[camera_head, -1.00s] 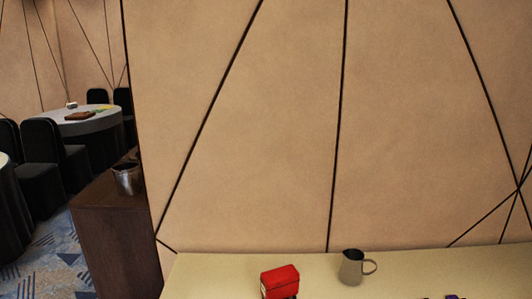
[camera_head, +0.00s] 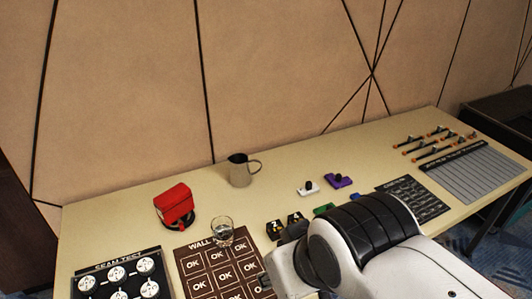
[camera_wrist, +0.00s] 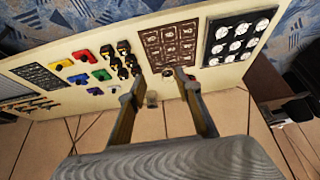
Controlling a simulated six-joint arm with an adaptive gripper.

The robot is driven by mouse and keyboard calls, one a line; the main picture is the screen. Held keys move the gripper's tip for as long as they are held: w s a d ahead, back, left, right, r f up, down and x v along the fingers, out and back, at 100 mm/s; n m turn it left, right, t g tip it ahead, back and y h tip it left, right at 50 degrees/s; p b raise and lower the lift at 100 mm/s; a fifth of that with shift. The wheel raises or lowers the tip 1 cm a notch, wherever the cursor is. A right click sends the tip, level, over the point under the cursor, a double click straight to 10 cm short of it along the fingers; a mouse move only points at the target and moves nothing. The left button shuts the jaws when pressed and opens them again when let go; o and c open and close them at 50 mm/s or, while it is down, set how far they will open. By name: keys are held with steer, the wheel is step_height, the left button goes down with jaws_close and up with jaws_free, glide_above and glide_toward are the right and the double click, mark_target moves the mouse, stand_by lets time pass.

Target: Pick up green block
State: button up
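The green block (camera_head: 323,209) shows only in part in the head view, at the edge of my arm, which hides what lies behind it. In the wrist view the green block (camera_wrist: 101,74) lies flat on the table among other coloured blocks, left of my gripper. My gripper (camera_wrist: 159,80) is open and empty, its two fingers apart above the table. No block is between the fingers. My gripper's fingers cannot be seen in the head view.
A metal jug (camera_head: 240,170), a glass (camera_head: 222,231) and a red object (camera_head: 174,205) stand to the left.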

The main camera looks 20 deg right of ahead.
stand_by(0.3)
steer(key=w+d+m+t+h, duration=0.1)
steer(key=w+d+t+h, duration=0.15)
steer(key=w+d, duration=1.05)
steer(key=w+d+f+n+t+h, duration=0.1)
steer(key=w+d+f, duration=0.4)
steer(key=w+d, duration=0.25)
steer(key=w+d+f+h, duration=0.1)
steer(key=w+d+f, duration=0.4)
steer(key=d, duration=0.4)
steer(key=d+f+t+y, duration=0.1)
steer(key=d+f, duration=0.1)
steer(key=f, duration=0.4)
steer(key=d+f+t+y, duration=0.1)
steer(key=d+f, duration=0.2)
steer(key=f, duration=0.3)
steer(key=s+d+f+t+y, duration=0.1)
steer(key=d+f+t+y, duration=0.1)
steer(key=f, duration=0.4)
steer(key=shift+d+f, duration=0.15)
steer(key=shift+d, duration=0.4)
steer(key=shift+s+a+f+t+y, duration=0.1)
steer(key=shift+s+f+t+y, duration=0.15)
steer(key=shift+s+f, duration=0.3)
steer(key=shift+w, duration=0.2)
steer(key=shift+x, duration=1.2)
